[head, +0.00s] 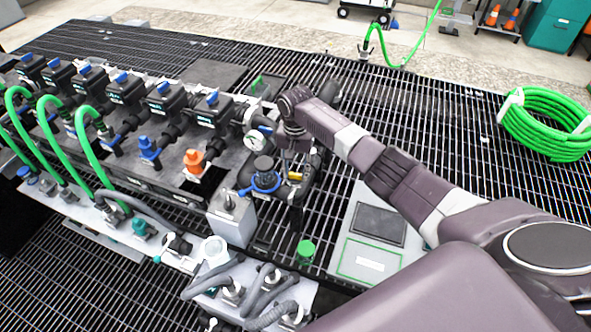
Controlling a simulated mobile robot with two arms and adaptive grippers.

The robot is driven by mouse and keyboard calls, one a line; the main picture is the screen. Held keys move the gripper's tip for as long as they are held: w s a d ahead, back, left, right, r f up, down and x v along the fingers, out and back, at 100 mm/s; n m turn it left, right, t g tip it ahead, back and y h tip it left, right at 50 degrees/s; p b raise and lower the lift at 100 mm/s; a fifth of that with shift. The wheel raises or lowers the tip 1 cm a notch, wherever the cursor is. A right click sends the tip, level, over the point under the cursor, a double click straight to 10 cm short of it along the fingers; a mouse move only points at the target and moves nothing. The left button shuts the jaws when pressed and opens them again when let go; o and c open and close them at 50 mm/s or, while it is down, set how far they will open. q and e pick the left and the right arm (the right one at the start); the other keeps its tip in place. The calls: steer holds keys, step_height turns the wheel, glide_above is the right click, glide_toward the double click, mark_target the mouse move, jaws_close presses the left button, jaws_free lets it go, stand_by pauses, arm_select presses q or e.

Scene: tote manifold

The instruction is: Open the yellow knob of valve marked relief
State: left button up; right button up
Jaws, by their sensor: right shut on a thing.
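The manifold (170,175) runs along the left with several black valve boxes. A small yellow knob (295,176) shows at its right end, just under my right gripper (292,160). My right arm comes in from the lower right, and the gripper points down at the knob. The gripper is shut on the yellow knob, though its fingers are dark and partly hidden against the black fittings. The relief marking cannot be read from here. My left gripper is not in view.
A pressure gauge (255,140) and a black cap with a blue ring (264,180) stand close left of the gripper. Green hoses (85,150) arch over the manifold's left. A coiled green hose (548,124) lies at right. Open grating lies beyond the arm.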

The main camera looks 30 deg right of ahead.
steer(key=n+p, duration=0.1)
steer(key=n, duration=0.2)
steer(key=shift+r, duration=0.15)
steer(key=n+p, duration=0.1)
steer(key=n, duration=0.4)
steer(key=shift+p, duration=0.3)
steer(key=n, duration=0.8)
steer(key=shift+n, duration=0.3)
steer(key=shift+w, duration=0.1)
steer(key=o, duration=1.2)
steer(key=shift+c, duration=0.2)
